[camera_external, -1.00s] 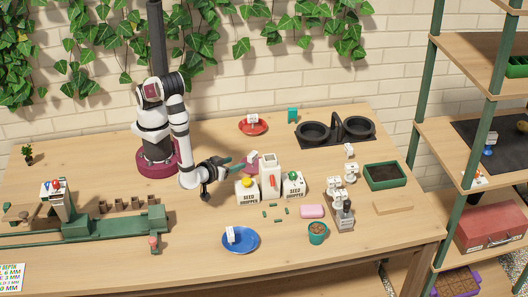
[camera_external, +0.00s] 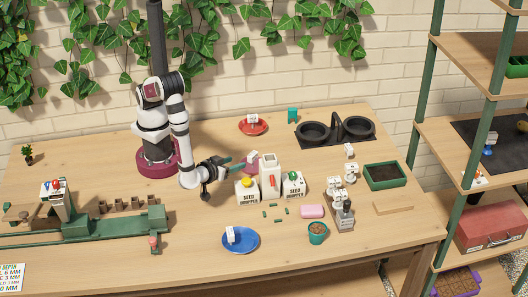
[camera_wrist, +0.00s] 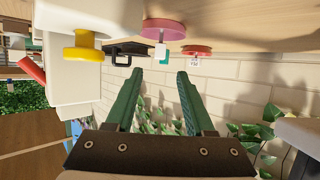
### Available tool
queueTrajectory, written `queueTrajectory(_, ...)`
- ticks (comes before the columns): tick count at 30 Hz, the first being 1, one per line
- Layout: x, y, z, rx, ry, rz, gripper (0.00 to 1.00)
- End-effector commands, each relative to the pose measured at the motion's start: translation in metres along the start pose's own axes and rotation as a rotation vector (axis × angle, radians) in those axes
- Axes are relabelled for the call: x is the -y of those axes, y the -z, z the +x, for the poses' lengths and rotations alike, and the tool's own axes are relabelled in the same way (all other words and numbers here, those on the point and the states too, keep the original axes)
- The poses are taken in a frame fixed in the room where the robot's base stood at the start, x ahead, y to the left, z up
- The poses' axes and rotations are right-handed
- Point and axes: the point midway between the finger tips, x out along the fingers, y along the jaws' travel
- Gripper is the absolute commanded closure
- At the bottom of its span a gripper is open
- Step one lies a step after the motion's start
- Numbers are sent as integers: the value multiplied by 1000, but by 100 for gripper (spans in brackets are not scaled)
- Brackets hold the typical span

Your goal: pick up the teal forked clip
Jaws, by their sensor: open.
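The teal forked clip (camera_external: 292,115) stands at the back of the table, between the red dish and the black twin-bowl unit. In the upside-down wrist view a small teal patch (camera_wrist: 163,63), which looks like the clip, shows beyond the fingertips, partly hidden by a white block. My gripper (camera_external: 228,162) is open and empty, well to the left and front of the clip, above the table beside the seed hoppers. In the wrist view its two green fingers (camera_wrist: 160,73) are apart with nothing between them.
Seed hoppers with a yellow knob (camera_external: 246,184) and a green knob (camera_external: 292,176), and a white tower (camera_external: 270,170), stand right of my gripper. A pink disc (camera_external: 251,168) is close to its tip. The red dish (camera_external: 253,129) stands left of the clip, the black unit (camera_external: 312,134) to its right.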

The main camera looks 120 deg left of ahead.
Motion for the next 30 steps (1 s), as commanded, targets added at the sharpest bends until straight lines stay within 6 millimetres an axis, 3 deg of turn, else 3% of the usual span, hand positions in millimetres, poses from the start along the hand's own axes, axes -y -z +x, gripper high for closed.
queueTrajectory(3,0,0,0,0,0,0,46)
queueTrajectory(6,0,0,0,0,0,0,35)
queueTrajectory(14,2,3,3,-8,8,-4,35)
queueTrajectory(17,20,28,26,-94,82,-44,35)
queueTrajectory(21,75,97,75,-330,247,-155,35)
queueTrajectory(23,87,116,94,-386,273,-218,35)
queueTrajectory(26,69,120,142,-336,214,-367,35)
queueTrajectory(30,-17,101,210,-75,8,-593,35)
